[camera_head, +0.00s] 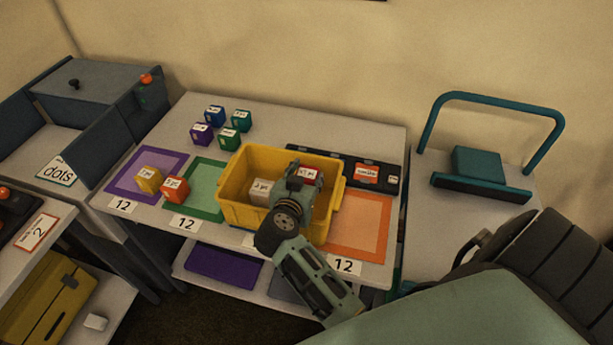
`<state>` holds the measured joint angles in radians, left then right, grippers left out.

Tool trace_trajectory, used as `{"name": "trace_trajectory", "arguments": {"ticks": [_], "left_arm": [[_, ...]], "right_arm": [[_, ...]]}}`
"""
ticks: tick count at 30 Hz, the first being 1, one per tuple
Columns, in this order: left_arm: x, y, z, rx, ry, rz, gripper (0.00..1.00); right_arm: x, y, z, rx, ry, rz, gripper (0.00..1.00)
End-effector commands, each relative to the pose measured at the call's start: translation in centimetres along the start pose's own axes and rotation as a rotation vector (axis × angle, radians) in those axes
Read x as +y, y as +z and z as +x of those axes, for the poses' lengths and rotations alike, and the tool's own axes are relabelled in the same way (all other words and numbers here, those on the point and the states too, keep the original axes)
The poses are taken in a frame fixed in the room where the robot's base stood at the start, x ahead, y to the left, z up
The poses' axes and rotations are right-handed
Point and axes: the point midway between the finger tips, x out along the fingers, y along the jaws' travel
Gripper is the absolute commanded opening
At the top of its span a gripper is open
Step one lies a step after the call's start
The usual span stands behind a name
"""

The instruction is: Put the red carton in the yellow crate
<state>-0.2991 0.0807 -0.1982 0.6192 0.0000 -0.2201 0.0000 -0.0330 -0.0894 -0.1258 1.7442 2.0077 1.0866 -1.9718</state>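The yellow crate (234,210) stands on the table, in front of the back row of small cartons. A red carton (308,173) with a white label shows at the right side of the crate, partly hidden by my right gripper (300,177). My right gripper reaches over the crate from the front, its fingers at the red carton. Whether they are closed on it, and whether it touches the crate floor, I cannot tell. A pale grey carton (260,191) is in the crate, left of the gripper. My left gripper is not in view.
An orange-red carton (174,190) and a yellow carton (149,179) stand left of the crate. Several blue, purple and green cartons (229,139) stand behind it. The orange mat (360,227) on the right is bare. A teal-handled stand (480,184) is farther right.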

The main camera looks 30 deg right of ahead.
Motion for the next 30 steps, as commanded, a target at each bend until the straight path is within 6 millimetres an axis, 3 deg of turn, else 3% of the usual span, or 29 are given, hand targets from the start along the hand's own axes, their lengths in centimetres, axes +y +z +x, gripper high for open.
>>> {"name": "trace_trajectory", "arguments": {"ticks": [1, 6, 15, 20, 21, 30], "left_arm": [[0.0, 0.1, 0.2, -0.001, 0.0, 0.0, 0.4], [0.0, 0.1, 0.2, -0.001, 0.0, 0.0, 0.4], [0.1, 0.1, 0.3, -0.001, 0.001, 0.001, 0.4], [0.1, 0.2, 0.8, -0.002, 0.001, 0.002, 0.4], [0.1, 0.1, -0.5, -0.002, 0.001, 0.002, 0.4], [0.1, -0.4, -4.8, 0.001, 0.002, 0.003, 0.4]], "right_arm": [[0.3, 1.3, 0.1, -0.022, 0.006, -0.004, 0.47], [0.4, 1.5, 0.1, -0.025, 0.007, -0.004, 0.6], [0.4, 1.5, 0.1, -0.025, 0.007, -0.002, 0.6], [0.3, 0.3, -0.4, -0.024, 0.007, -0.001, 0.6], [0.4, -0.1, -1.2, -0.028, 0.007, -0.006, 0.6], [0.2, -0.7, -5.9, -0.02, 0.005, -0.006, 0.6]]}}
